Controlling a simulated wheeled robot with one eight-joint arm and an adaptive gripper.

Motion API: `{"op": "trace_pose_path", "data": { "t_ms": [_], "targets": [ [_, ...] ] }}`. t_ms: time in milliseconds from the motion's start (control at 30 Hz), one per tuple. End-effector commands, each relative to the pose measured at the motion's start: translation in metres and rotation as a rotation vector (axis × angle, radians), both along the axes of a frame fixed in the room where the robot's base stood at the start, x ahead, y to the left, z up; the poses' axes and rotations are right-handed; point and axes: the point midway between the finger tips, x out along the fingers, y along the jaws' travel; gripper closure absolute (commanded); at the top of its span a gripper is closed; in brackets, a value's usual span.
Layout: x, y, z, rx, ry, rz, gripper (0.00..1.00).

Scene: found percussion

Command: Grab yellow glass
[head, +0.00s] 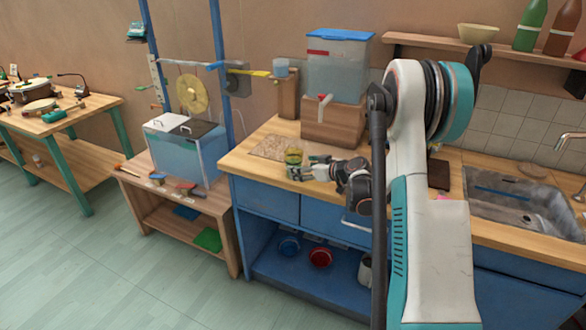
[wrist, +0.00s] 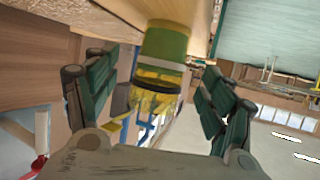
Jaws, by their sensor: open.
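The yellow glass (head: 293,158) stands on the wooden counter near its left front edge, beside a speckled mat. In the wrist view the glass (wrist: 163,42) shows a green-yellow band, a pale stripe and a see-through yellow part with a dark ring. My gripper (head: 307,170) is at counter height just right of the glass. In the wrist view my gripper (wrist: 160,82) is open, with one green-padded finger on each side of the glass. Gaps show between the fingers and the glass, and I see no contact.
A clear water tank (head: 337,68) with a blue lid stands on a wooden block (head: 333,123) behind the glass. The speckled mat (head: 270,148) lies on the counter. A low bench (head: 170,198) with a small water tank (head: 186,150) stands to the left. A sink (head: 515,200) is at right.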

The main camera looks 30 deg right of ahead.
Motion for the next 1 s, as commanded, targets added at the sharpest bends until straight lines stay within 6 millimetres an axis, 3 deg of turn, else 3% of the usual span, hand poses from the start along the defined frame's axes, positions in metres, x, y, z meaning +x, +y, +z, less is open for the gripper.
{"op": "trace_pose_path", "data": {
  "t_ms": [433,700,967,1000],
  "targets": [
    [0.045,0.016,-0.020,0.000,0.001,0.002,0.24],
    [0.050,0.016,-0.020,0.000,0.001,0.000,0.24],
    [0.050,0.016,-0.020,0.000,0.001,0.001,0.81],
    [0.050,0.016,-0.020,0.000,0.001,0.001,0.84]
  ]
}}
